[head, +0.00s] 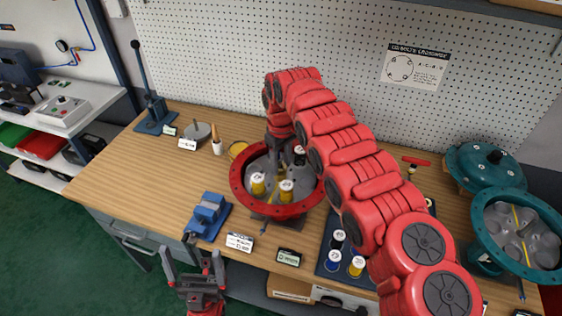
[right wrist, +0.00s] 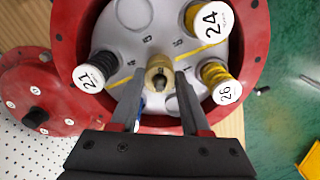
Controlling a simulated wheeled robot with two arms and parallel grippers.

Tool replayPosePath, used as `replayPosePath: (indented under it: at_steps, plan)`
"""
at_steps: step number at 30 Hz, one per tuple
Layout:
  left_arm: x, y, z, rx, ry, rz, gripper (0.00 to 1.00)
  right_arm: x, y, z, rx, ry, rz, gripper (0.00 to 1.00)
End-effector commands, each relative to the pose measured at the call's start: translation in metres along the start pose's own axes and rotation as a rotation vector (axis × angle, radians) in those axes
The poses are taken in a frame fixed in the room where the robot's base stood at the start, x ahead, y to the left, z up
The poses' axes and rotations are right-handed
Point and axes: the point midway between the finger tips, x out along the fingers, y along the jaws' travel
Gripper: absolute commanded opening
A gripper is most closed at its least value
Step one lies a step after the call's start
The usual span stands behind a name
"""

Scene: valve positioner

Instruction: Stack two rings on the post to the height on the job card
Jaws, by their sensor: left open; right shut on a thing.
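My right gripper (right wrist: 158,100) is shut on a small tan, ring-like piece (right wrist: 160,72) with a dark centre, over the middle of the grey plate (right wrist: 130,42) inside the red round housing. I cannot tell whether this piece is seated on anything. In the head view my arm reaches down into the red housing (head: 238,190) and hides that piece. My left gripper (head: 194,272) is open and empty, before the bench.
Yellow spools (head: 286,190) and a dark spool (right wrist: 92,72) stand in the housing. A blue vise (head: 208,214) is at left front, a blue spool tray (head: 332,262) at right front. A teal housing (head: 545,260) stands far right. The left bench top is mostly clear.

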Motion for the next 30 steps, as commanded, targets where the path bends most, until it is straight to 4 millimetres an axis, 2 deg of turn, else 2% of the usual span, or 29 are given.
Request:
replayPosePath:
  at_steps: [7, 8, 13, 14, 24, 26, 30]
  plan:
    - [0.000, 0.000, 0.000, 0.000, 0.000, 0.000, 1.00, 0.000, 0.000, 0.000, 0.000, 0.000, 0.000, 0.00]
    - [0.000, 0.000, 0.000, 0.000, 0.000, 0.000, 1.00, 0.000, 0.000, 0.000, 0.000, 0.000, 0.000, 0.48]
    - [0.000, 0.000, 0.000, 0.000, 0.000, 0.000, 1.00, 0.000, 0.000, 0.000, 0.000, 0.000, 0.000, 0.79]
    - [0.000, 0.000, 0.000, 0.000, 0.000, 0.000, 1.00, 0.000, 0.000, 0.000, 0.000, 0.000, 0.000, 0.81]
    - [-0.003, 0.000, 0.001, 0.000, 0.000, 0.000, 1.00, -0.002, 0.000, -0.001, 0.000, 0.001, 0.001, 0.81]
    - [-0.006, 0.000, 0.001, 0.000, 0.000, 0.000, 1.00, -0.007, 0.000, -0.001, -0.001, 0.001, 0.001, 0.81]
    - [-0.017, 0.001, 0.003, 0.000, 0.000, 0.000, 1.00, -0.032, -0.001, -0.002, -0.002, 0.005, 0.003, 0.81]
